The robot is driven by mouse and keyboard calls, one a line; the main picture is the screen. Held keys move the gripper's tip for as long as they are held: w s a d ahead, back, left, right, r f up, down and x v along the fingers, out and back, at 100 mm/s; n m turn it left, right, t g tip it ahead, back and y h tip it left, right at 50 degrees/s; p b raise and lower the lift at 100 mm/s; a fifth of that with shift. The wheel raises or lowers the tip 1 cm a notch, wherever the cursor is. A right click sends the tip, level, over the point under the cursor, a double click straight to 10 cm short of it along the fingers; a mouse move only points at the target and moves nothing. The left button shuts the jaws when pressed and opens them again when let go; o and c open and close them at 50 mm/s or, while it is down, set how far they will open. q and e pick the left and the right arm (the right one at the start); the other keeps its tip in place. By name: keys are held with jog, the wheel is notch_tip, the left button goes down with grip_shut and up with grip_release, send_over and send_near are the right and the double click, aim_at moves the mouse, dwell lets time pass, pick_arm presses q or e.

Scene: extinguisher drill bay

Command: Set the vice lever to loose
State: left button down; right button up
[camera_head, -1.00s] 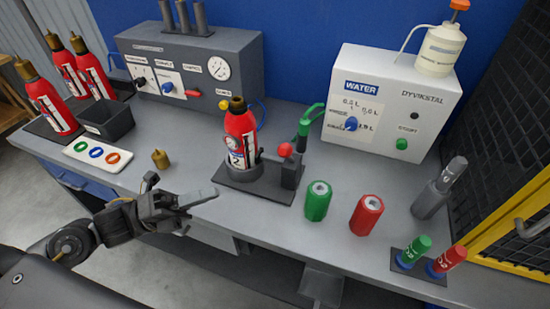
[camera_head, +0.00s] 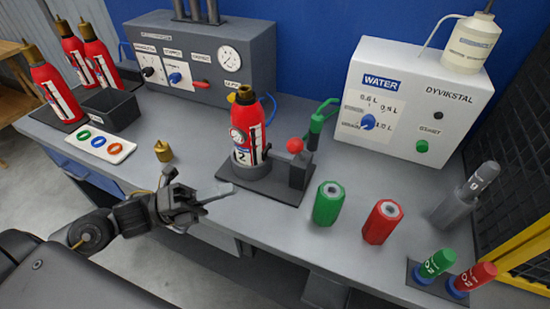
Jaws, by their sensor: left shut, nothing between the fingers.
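The vice (camera_head: 262,183) is a dark base plate with a round clamp near the middle of the bench. A red extinguisher (camera_head: 245,130) stands upright in the clamp. The vice lever (camera_head: 296,147) has a red ball knob and sits on a dark block at the right of the plate; I cannot read its setting. My left gripper (camera_head: 231,189) is shut and empty, at the front edge of the bench, just left of and in front of the vice plate. My right gripper is not in view.
A green cylinder (camera_head: 328,203) and a red cylinder (camera_head: 382,222) stand right of the vice. A green nozzle (camera_head: 322,117) is behind the lever. A brass valve (camera_head: 163,151) stands at left. The grey panel box (camera_head: 205,55) and white water box (camera_head: 415,100) are at the back.

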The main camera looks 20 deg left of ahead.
aim_at(292, 142)
pick_arm(q)
jog(key=w+a+r+p+x, duration=0.1)
jog(key=p+x, duration=0.4)
jog(key=x, duration=0.6)
jog(key=shift+w, duration=0.7)
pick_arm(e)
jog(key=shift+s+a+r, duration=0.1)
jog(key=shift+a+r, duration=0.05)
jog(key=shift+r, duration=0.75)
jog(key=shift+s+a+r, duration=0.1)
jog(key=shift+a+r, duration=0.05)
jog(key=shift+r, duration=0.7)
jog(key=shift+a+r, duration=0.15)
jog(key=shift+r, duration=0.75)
